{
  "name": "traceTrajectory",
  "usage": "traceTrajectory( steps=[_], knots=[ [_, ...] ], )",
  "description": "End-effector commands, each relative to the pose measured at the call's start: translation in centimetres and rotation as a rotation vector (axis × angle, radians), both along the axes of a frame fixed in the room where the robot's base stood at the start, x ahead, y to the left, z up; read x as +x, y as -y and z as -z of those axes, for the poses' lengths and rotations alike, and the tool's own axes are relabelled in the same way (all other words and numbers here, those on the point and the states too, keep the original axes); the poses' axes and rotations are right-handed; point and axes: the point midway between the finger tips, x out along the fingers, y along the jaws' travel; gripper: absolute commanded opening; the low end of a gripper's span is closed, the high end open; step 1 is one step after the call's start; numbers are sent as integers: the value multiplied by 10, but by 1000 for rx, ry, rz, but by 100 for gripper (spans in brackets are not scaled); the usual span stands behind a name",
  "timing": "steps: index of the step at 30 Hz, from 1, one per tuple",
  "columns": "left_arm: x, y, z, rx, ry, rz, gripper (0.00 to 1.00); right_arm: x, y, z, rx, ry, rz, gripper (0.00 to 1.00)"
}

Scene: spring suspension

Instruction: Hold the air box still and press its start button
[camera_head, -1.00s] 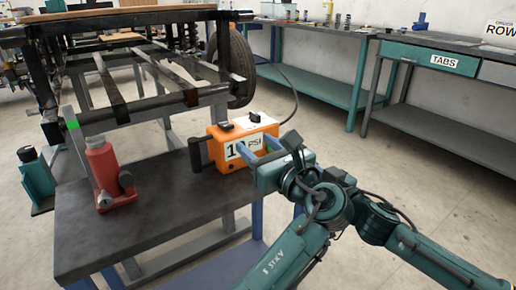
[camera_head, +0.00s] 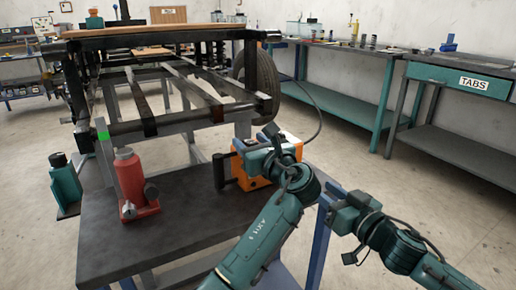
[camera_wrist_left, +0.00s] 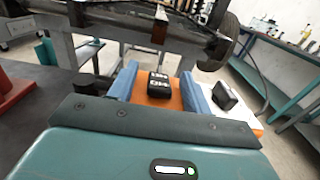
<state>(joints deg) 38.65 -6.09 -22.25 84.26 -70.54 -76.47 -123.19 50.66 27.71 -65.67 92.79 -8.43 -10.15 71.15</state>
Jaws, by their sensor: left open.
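The orange air box (camera_head: 258,181) stands on the dark bench top, largely covered by my left arm in the head view. My left gripper (camera_head: 250,148) is at the box from above. In the left wrist view, its two blue fingers are apart, with the orange top of the box (camera_wrist_left: 158,103) between them. A black fitting (camera_wrist_left: 158,84) sits on that top between the fingers; another black part (camera_wrist_left: 225,95) lies outside the right finger. I cannot tell which is the start button, or whether the fingers touch the box. My right gripper (camera_head: 338,208) is right of the box; its fingers are unclear.
A red jack (camera_head: 131,182) stands on the bench (camera_head: 165,228), left of the box. A black handle-like part (camera_head: 219,171) is close to the box's left side. A metal frame with a wheel (camera_head: 238,78) stands behind. The bench front is clear.

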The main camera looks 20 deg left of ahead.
Motion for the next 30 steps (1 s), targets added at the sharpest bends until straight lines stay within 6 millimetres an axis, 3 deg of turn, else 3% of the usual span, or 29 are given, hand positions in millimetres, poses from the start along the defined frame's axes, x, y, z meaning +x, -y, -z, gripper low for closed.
traceTrajectory(
  steps=[9,27,30],
  knots=[
    [1,-2,0,0,0,-1,48,0,0,0,0,0,0,36],
    [1,-2,0,0,0,-1,0,0,0,0,0,0,0,36],
    [1,-2,0,0,0,-1,0,0,0,0,0,0,0,36]
  ],
)
